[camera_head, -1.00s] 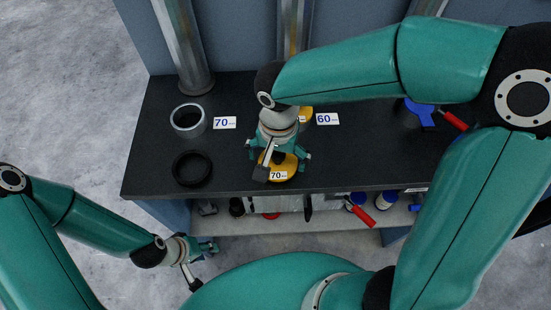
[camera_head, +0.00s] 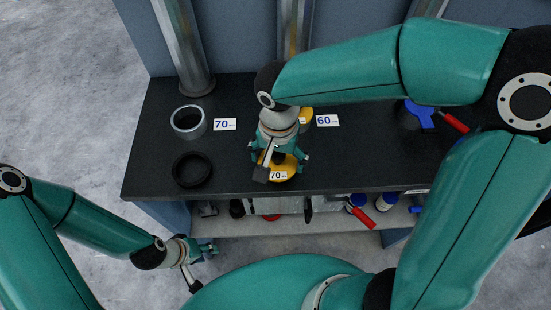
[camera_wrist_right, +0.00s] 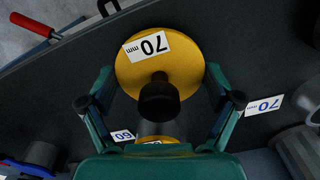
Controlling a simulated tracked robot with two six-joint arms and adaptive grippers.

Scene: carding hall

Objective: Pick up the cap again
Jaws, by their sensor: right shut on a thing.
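The yellow cap (camera_head: 289,162), a disc with a "70 mm" label and a black knob, is at the front middle of the dark bench. It also shows in the right wrist view (camera_wrist_right: 188,65), with its black knob (camera_wrist_right: 159,99) toward my palm. My right gripper (camera_head: 279,160) is over the cap, pointing down, its fingers on either side and shut on it. Whether the cap touches the bench is hard to tell. My left gripper (camera_head: 207,249) hangs off the bench's front left; its jaws are too small to read.
A metal ring (camera_head: 174,127) and a black ring (camera_head: 178,178) lie on the left of the bench (camera_head: 235,95). A second yellow cap (camera_head: 306,115) is behind my right gripper, near a "60" label (camera_head: 327,120). A blue-and-red tool (camera_head: 424,113) lies at right. A lower shelf (camera_head: 240,226) holds several items.

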